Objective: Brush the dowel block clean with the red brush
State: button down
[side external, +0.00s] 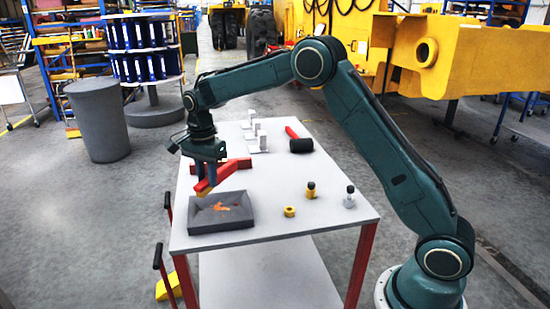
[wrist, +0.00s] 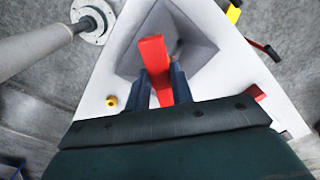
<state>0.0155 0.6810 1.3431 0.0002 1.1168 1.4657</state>
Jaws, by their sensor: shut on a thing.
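My gripper (side external: 208,168) is shut on the red brush (wrist: 155,62), which sticks out between the fingers in the wrist view (wrist: 160,88). In the side view the brush (side external: 203,186) slants down, with a yellowish end at its lower tip. That tip is over the back left edge of a dark grey block (side external: 235,224) with a shallow hollow, likely the dowel block. I cannot tell whether they touch. Orange marks or bits (side external: 222,207) lie in the hollow. The block also shows in the wrist view (wrist: 205,22), partly hidden by the brush.
A red piece (side external: 240,163) lies behind the brush. A black-headed mallet (side external: 301,145) and white brackets (side external: 260,140) are farther back on the white table (side external: 270,178).

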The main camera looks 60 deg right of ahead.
jog(key=shift+f, duration=3.8)
jog(key=shift+s+d+f, duration=0.2)
jog(key=shift+f, duration=0.05)
jog(key=shift+s+d, duration=2.35)
jog(key=shift+w+d, duration=0.25)
jog(key=shift+w, duration=0.35)
jog(key=shift+w+a, duration=2.3)
jog(key=shift+a, duration=0.15)
jog(key=shift+w+d, duration=0.45)
jog(key=shift+s+d, duration=2.5)
jog(key=shift+s, duration=0.15)
jog(key=shift+w+r, duration=0.15)
jog(key=shift+r, duration=4)
